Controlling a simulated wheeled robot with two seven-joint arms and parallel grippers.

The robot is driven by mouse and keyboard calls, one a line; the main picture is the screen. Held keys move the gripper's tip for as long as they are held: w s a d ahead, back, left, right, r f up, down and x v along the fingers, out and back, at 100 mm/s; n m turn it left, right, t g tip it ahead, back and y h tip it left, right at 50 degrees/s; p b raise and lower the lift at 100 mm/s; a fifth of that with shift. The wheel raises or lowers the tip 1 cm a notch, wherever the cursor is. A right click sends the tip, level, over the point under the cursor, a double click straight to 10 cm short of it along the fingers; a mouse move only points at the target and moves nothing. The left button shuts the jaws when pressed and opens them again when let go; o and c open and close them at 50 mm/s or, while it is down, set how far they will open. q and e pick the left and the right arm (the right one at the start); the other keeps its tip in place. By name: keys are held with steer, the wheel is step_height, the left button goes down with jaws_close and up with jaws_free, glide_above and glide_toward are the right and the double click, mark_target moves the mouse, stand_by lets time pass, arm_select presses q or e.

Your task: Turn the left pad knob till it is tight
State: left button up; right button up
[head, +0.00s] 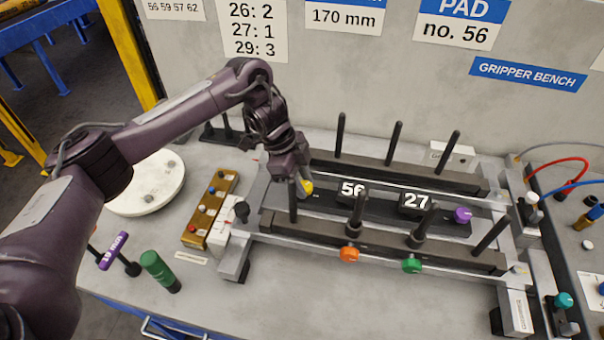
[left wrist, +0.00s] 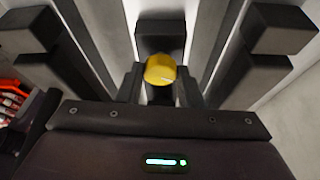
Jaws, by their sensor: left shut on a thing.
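The yellow knob (head: 306,187) sits at the left end of the dark middle rail, left of the plate marked 56 (head: 352,190). My left gripper (head: 301,182) is over it, shut on it. In the left wrist view the yellow knob (left wrist: 161,69) shows between the two dark fingers, with a pale line on its face. A plate marked 27 (head: 416,202) and a purple knob (head: 462,215) are farther right on the same rail. How tight the yellow knob is cannot be seen. My right gripper is not in view.
Upright black posts (head: 341,135) stand along both side rails. An orange knob (head: 349,254) and a green knob (head: 412,265) are on the front rail. A brass block with small studs (head: 209,210), a green cylinder (head: 160,271) and a white disc (head: 148,184) are at left.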

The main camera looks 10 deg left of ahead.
arm_select(q)
steer(key=m+p, duration=0.1)
steer(key=m+g, duration=0.1)
steer(key=m+p, duration=0.1)
steer(key=shift+w+r+m+y+p, duration=0.25)
steer(key=shift+r+m+y+p, duration=0.05)
steer(key=shift+m, duration=0.1)
steer(key=m, duration=0.1)
steer(key=m+g, duration=0.1)
steer(key=shift+w+d+f+m+y+p, duration=0.1)
steer(key=shift+w+m+y+p, duration=0.05)
steer(key=shift+m+y+p, duration=0.2)
steer(key=shift+f+m+g+y+b, duration=0.15)
steer(key=shift+m+g+y+b, duration=0.25)
steer(key=shift+m, duration=0.85)
steer(key=shift+d+m+g+y+b, duration=0.1)
steer(key=shift+m+g+y+b, duration=0.3)
steer(key=shift+m+b, duration=1)
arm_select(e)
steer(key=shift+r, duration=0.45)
arm_select(q)
steer(key=shift+m, duration=0.3)
steer(key=o, duration=0.9)
steer(key=shift+o, duration=0.2)
